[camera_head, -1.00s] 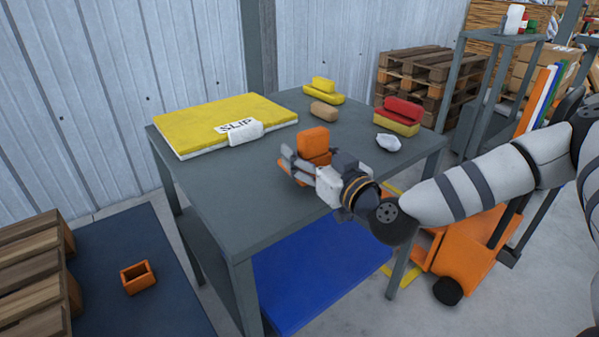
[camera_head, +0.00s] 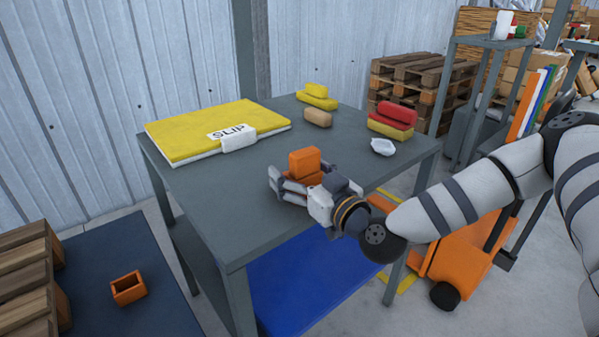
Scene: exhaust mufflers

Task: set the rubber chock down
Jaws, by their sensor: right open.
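An orange block (camera_head: 304,161), which seems to be the rubber chock, is upright at the middle of the grey table (camera_head: 215,210). My right gripper (camera_head: 285,185) is low over the tabletop with its fingers open around the block's lower part. The fingers hide the block's base, so I cannot tell whether it rests fully on the table. My left gripper is not in view.
A yellow pad marked SLIP (camera_head: 210,125) lies at the table's back left. Yellow pieces (camera_head: 317,98), a tan block (camera_head: 318,118), a red and yellow stack (camera_head: 392,120) and a white dish (camera_head: 383,147) stand behind. The table's front left is clear.

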